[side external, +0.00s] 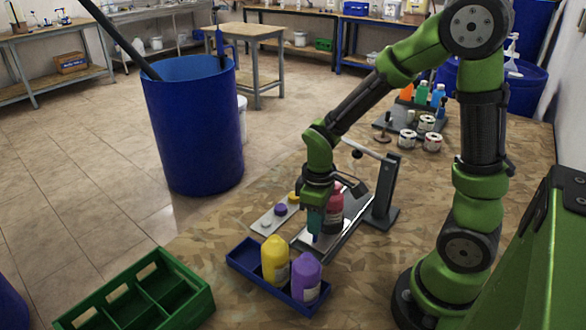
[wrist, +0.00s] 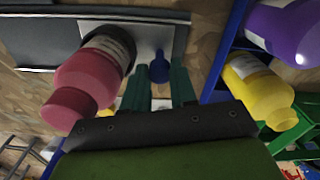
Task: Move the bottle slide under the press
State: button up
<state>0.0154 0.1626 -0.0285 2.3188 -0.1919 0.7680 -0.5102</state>
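The bottle slide (side external: 305,239) is a pale metal plate on a dark rail base, with a red bottle (side external: 334,207) standing on it. The red bottle also shows at the left of the wrist view (wrist: 92,75). A small blue handle (wrist: 160,68) stands up at the front end of the slide. My gripper (side external: 315,227) is low over this end, beside the bottle. In the wrist view its teal fingers (wrist: 160,82) stand on either side of the handle; whether they press on it is unclear. The press (side external: 382,190) is a dark post with a lever arm, behind the red bottle.
A blue tray (side external: 243,262) with yellow (side external: 274,262) and purple (side external: 306,278) bottles stands close in front of the slide. A green crate (side external: 140,295) is at the lower left. A strip with coloured caps (side external: 281,209) lies left of the slide. Labelled rolls (side external: 407,139) are farther back.

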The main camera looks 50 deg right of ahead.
aim_at(335, 198)
grip_shut()
jog(key=d, duration=0.8)
jog(key=shift+w+d, duration=0.1)
jog(key=shift+d, duration=0.1)
jog(key=o, duration=0.6)
grip_release()
notch_tip(335, 198, up, 17)
jog(key=shift+o, duration=0.5)
